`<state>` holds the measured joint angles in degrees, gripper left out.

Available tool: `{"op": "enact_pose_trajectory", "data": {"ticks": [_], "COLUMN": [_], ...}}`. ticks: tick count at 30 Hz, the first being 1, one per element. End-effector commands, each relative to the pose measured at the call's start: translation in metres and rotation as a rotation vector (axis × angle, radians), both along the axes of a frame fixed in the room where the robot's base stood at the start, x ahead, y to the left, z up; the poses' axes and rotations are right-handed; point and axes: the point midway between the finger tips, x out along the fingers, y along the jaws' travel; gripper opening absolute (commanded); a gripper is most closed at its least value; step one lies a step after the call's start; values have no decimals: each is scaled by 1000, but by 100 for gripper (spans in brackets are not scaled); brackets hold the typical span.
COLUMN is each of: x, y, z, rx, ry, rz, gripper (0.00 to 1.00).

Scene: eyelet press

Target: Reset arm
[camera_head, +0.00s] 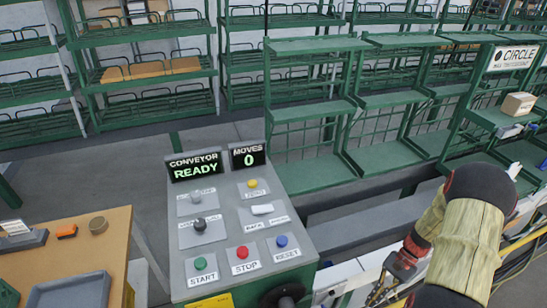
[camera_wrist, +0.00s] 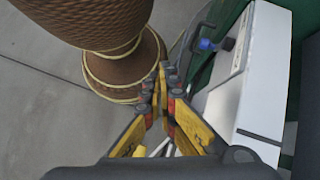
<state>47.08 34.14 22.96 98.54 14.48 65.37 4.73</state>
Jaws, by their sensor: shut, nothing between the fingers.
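My arm reaches in at the right of the head view, with a beige sleeve and dark red joints. My gripper (camera_head: 380,292) hangs low beside the white casing, right of the grey control panel (camera_head: 237,232), partly cut off by the frame's lower edge. In the wrist view my gripper (camera_wrist: 160,95) shows yellow and black fingers drawn together at the tips, with nothing held between them. A white box-like casing (camera_wrist: 250,75) stands just right of the fingers.
The panel's screens read CONVEYOR READY and MOVES 0. A wooden table (camera_head: 105,262) with a grey tray (camera_head: 72,291) stands at the left. Green racks (camera_head: 310,112) line the back. A small carton (camera_head: 518,103) sits at the right. Grey floor (camera_head: 100,180) lies open behind the table.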

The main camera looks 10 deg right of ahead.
Motion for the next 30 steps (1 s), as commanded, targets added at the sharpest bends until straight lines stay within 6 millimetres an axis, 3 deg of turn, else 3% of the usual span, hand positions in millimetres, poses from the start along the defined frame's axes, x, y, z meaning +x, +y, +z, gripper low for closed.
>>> {"op": "enact_pose_trajectory", "data": {"ticks": [3,15,30], "x": [8,17,-9], "y": [10,62,152], "z": [43,167,284], "rx": [-89,-349,-610], "ry": [-66,-307,-668], "rz": [104,422,745], "gripper": [0,0,0]}}
